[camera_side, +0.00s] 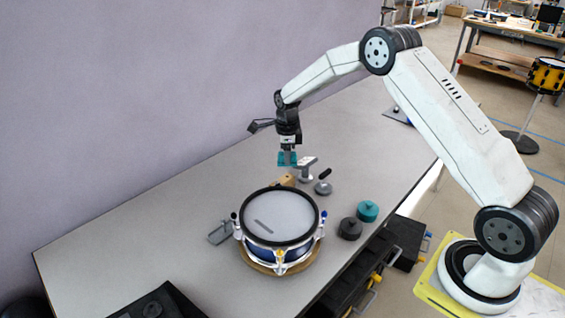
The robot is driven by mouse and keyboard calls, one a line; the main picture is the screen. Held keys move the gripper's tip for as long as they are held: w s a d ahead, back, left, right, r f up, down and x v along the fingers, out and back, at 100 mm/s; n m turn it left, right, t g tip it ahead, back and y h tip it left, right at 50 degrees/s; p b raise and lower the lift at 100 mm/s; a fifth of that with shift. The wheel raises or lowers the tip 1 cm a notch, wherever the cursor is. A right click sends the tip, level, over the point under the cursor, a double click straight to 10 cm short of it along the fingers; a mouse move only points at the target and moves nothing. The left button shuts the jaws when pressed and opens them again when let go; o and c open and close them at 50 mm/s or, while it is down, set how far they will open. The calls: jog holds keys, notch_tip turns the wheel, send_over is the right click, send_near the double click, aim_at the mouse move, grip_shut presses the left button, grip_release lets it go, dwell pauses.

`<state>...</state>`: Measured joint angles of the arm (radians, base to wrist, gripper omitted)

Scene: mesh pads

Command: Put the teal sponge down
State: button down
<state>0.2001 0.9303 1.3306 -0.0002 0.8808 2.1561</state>
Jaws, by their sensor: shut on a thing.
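The teal sponge (287,159) is held in my gripper (288,152), which points down and is shut on it. The sponge appears to hang above the grey table (160,205), behind the blue drum with a pale mesh head (280,215). A small tan block (287,180) sits just below it in the picture. The exact gap between the sponge and the table cannot be told from this view.
A grey metal piece (306,170) and a round-based tool (323,186) stand right of the sponge. A teal puck (367,211) and a dark puck (350,228) lie near the right edge. A grey flat piece (220,233) lies left of the drum. The table's left part is clear.

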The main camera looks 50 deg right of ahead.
dwell(0.5)
jog(key=shift+s+d+f, duration=0.2)
jog(key=shift+s+d, duration=0.2)
jog(key=s+d+f+m, duration=0.25)
jog(key=s+d, duration=0.25)
jog(key=s, duration=0.7)
jog(key=s+d+f+m, duration=0.2)
jog(key=s+d+f, duration=0.15)
jog(key=s, duration=0.85)
jog(key=w+d+f, duration=0.2)
jog(key=w, duration=0.2)
jog(key=w+d+f, duration=0.2)
jog(key=w+f, duration=0.1)
jog(key=w+d+f, duration=0.2)
jog(key=w+f, duration=0.1)
jog(key=w, duration=0.1)
jog(key=shift+w+d+f, duration=0.15)
jog(key=shift+w+d, duration=0.15)
jog(key=shift+w+d+f, duration=0.2)
jog(key=shift+w+f, duration=0.15)
jog(key=shift+f, duration=0.05)
